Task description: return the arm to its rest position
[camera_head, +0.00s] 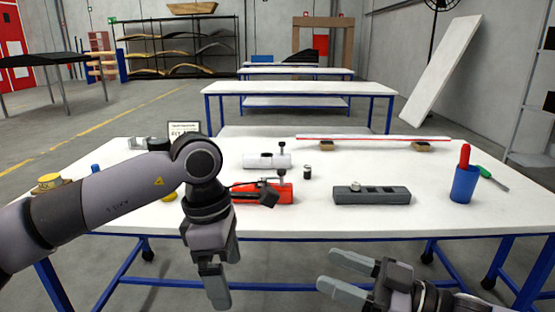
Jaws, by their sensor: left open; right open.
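My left arm (110,205) reaches in from the left over the table's front left part. My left gripper (214,285) hangs pointing down at the table's front edge; its jaws are open and nothing shows between them. My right gripper (335,275) is low at the bottom right, in front of the table edge, pointing left. Its two fingers are apart and empty. Neither gripper touches an object that I can see.
The white table (300,212) carries a red block (275,193) with a dark clamp-like tool, a white cylinder (266,160), a grey slotted block (371,195), a blue cup (464,185) with a red-handled tool, and a green-handled tool (491,177). A long red-edged strip (370,138) lies behind.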

